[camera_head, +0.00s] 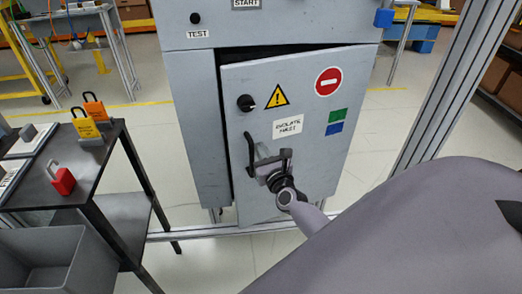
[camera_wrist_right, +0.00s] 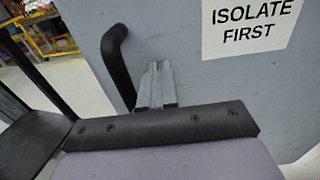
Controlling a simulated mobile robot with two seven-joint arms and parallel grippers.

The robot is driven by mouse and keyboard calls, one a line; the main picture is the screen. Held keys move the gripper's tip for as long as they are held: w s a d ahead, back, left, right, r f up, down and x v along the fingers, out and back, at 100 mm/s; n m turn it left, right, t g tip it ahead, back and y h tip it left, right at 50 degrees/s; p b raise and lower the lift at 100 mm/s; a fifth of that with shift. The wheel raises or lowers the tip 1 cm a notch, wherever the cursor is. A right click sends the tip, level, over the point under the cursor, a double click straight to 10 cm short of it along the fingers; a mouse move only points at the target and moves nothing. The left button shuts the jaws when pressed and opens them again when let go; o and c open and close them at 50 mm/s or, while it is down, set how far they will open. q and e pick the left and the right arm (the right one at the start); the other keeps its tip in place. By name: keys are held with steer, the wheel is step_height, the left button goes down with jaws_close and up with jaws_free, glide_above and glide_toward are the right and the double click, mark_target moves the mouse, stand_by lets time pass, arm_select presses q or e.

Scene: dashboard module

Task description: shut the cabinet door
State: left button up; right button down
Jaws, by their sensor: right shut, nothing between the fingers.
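The grey cabinet door (camera_head: 305,110) stands slightly ajar, with a dark gap along its top and left edges against the cabinet (camera_head: 192,110). It carries a black knob (camera_head: 246,103), warning signs and an "ISOLATE FIRST" label (camera_head: 288,127); the label also shows in the right wrist view (camera_wrist_right: 250,25). A black door handle (camera_wrist_right: 116,65) is at the door's left side. My right gripper (camera_head: 262,158) is shut and empty, its fingertips (camera_wrist_right: 155,78) at the door face just right of the handle. I cannot tell whether they touch the door. My left gripper is not in view.
A grey bin (camera_head: 60,262) is at the lower left. A metal frame post (camera_head: 450,85) rises at the right.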

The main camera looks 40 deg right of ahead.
steer(key=shift+w+d, duration=0.1)
steer(key=shift+w, duration=0.2)
